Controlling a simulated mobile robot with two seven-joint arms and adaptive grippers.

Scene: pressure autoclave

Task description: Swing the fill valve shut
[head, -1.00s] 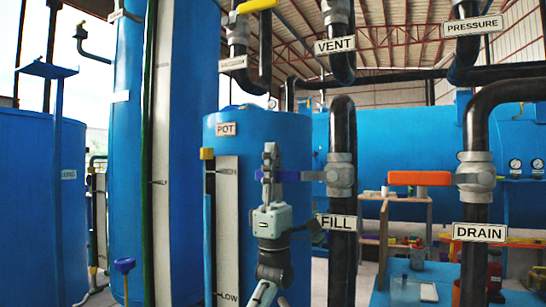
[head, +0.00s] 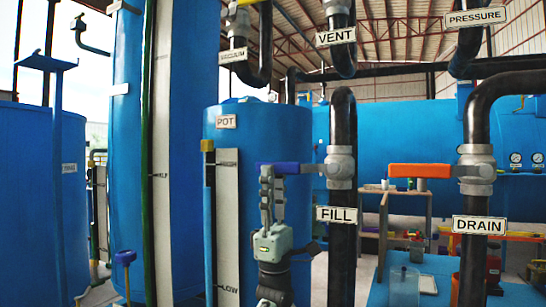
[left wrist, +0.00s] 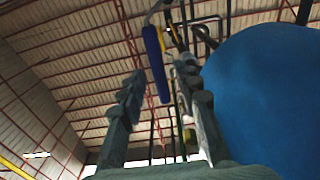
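The fill valve (head: 340,167) sits on the black vertical pipe above the FILL label (head: 336,214). Its blue handle (head: 285,168) points left, roughly level and crosswise to the pipe. My left gripper (head: 272,178) points upward, its fingertips just under or at the handle. In the left wrist view the blue handle (left wrist: 156,62) shows in the gap between the spread fingers of my left gripper (left wrist: 160,85), mostly past their tips. The fingers are apart and do not appear to grip it. My right gripper is not in view.
The blue POT tank (head: 290,130) stands behind my left gripper. The drain valve's orange handle (head: 420,170) points left, to the right of the fill pipe. The VACUUM pipe (head: 262,60) hangs above. A blue bench (head: 455,285) stands at lower right.

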